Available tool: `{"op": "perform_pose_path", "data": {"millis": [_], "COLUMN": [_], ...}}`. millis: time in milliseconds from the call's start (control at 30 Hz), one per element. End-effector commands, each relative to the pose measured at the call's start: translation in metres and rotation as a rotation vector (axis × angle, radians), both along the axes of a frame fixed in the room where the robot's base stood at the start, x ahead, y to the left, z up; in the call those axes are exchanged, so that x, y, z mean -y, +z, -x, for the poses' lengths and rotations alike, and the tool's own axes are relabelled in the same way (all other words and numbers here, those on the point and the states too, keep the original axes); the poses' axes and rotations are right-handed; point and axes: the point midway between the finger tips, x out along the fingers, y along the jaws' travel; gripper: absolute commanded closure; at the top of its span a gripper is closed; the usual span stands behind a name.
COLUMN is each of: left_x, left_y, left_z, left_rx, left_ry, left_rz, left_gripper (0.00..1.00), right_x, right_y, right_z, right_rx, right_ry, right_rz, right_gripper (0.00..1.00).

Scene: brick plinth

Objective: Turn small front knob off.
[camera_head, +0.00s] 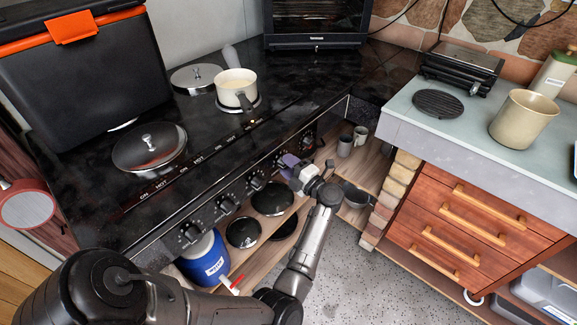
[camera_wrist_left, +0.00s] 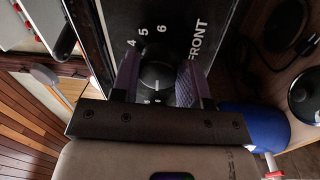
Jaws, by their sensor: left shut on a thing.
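The dark round front knob (camera_wrist_left: 156,72) sits on the stove's front panel, with white numbers and the word FRONT around it in the left wrist view. My left gripper (camera_wrist_left: 157,88) has its two purple fingers on opposite sides of this knob and is shut on it. In the head view my left gripper (camera_head: 291,163) reaches the right part of the stove's knob row, and its fingers largely hide the knob there. The black stove (camera_head: 290,98) has several other knobs (camera_head: 226,204) along its front. My right gripper is not in view.
A cream saucepan (camera_head: 236,88) and lidded burners (camera_head: 149,147) are on the stove top. Below the knobs, a wooden shelf holds black pans (camera_head: 272,198), a blue container (camera_head: 205,260) and mugs (camera_head: 345,146). A wooden drawer unit (camera_head: 470,225) stands at right. Speckled floor lies between.

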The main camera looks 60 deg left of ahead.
Motion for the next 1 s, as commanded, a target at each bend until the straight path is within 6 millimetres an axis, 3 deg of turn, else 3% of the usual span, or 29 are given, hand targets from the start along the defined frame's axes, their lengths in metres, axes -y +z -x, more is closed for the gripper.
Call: {"op": "perform_pose_path", "data": {"millis": [33, 67, 300, 667, 1000], "left_x": [0.000, 0.000, 0.000, 0.006, 0.057], "left_y": [0.000, 0.000, 0.000, -0.001, -0.009], "left_z": [0.000, 0.000, 0.000, -0.002, -0.015], "left_rx": [0.001, 0.001, 0.001, 0.000, 0.002], "left_ry": [-0.001, -0.001, 0.000, -0.001, 0.008], "left_rz": [0.000, 0.000, 0.000, 0.000, 0.002], "left_gripper": [0.82, 0.57, 0.34, 0.33, 0.33], "right_x": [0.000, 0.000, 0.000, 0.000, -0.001], "right_y": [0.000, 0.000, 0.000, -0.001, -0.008], "right_z": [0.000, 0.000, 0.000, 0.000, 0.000], "right_rx": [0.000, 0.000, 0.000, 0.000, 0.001], "right_ry": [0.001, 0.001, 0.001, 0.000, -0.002], "right_rz": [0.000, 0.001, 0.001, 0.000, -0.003], "right_gripper": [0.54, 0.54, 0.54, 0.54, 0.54]}}
